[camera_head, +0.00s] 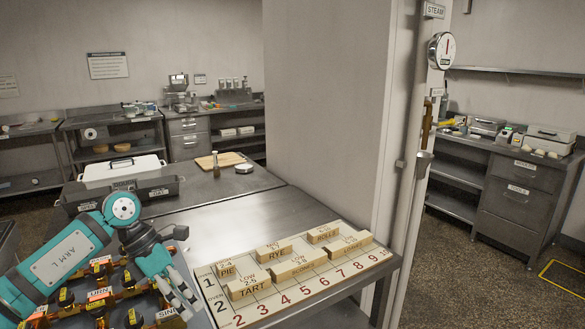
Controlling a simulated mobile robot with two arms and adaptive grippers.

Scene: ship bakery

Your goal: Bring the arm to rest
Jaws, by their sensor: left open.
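My left arm (72,262), teal and grey and marked "ARM L", comes in from the lower left. Its left gripper (186,308) points down, open, with nothing seen between its fingers. It is over the right part of a panel of brass valves (107,308), just left of the numbered board. Whether the fingers touch the panel I cannot tell. The board (262,308) has two rows and numbered columns and carries several wooden blocks, among them TART (250,287) and PIE (226,271). My right gripper is not in view.
A steel counter (235,216) stretches behind, with dark bins (118,196), a white lidded box (122,170) and a cutting board (222,160). A wall corner and white pipes with a steam gauge (441,51) rise right of the board. Open floor (480,285) lies at right.

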